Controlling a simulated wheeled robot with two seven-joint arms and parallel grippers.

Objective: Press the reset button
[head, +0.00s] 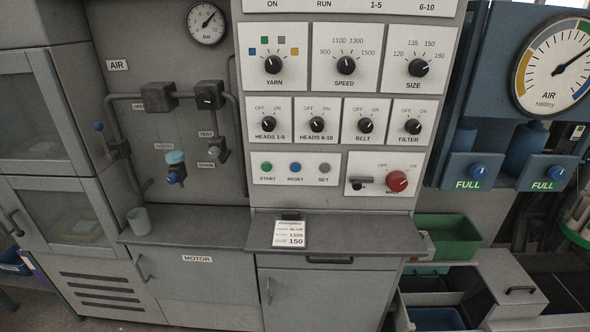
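The reset button (295,167) is a small blue round button on a white plate, in the middle of the control panel in the head view. The label RESET stands under it. A green START button (266,166) is to its left and a grey SET button (324,168) to its right. Neither of my grippers shows in the head view, and nothing covers the button.
A grey ledge (200,228) juts out below the panel, with a grey cup (139,220) and a label card (289,234) on it. A red knob (397,181) is right of the buttons. A green bin (447,238) stands at the lower right.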

